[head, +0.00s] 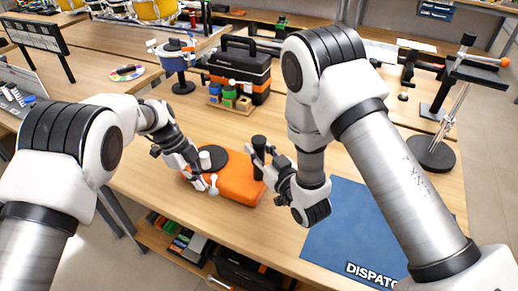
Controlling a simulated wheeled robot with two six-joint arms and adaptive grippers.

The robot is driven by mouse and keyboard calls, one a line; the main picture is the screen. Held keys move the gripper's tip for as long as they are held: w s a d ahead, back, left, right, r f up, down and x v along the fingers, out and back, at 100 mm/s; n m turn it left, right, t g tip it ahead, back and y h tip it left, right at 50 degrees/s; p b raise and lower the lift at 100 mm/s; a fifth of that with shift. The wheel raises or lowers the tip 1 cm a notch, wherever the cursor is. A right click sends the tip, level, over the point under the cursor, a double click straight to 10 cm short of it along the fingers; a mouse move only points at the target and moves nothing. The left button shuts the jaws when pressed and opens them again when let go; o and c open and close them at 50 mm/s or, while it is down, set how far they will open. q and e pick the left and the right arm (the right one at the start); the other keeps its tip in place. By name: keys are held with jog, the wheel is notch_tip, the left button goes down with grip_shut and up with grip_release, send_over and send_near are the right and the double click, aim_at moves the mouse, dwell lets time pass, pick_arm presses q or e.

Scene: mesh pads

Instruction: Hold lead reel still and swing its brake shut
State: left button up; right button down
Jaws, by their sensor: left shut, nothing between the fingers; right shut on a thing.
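The lead reel (241,181) is an orange body lying on the wooden table, with a black disc and a short white knob (205,158) on its left part. A black upright handle (259,145) rises at its right end. My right gripper (262,160) is shut on this handle, its fingers partly hiding it. My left gripper (199,180) is shut and empty at the reel's front left edge. A small white lever with a round end (213,184), which looks like the brake, is just right of its fingertips. I cannot tell whether they touch.
A blue mat (352,225) marked DISPATCH lies to the right. A black toolbox (241,68) and small colored jars (230,97) stand behind the reel. A blue pot-like item on a stand (177,58) is at the back left. A black-based stand (431,152) is at the right. Wood between is clear.

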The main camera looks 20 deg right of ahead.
pick_arm(q)
jog(key=o, duration=0.5)
pick_arm(e)
jog(key=shift+s+f, duration=0.1)
jog(key=shift+f, duration=0.15)
jog(key=c, duration=0.7)
grip_release()
jog(key=shift+r, duration=0.1)
jog(key=shift+c, duration=0.2)
pick_arm(q)
jog(key=v, duration=1.2)
pick_arm(e)
jog(key=shift+w, duration=0.2)
jog(key=shift+s, duration=0.1)
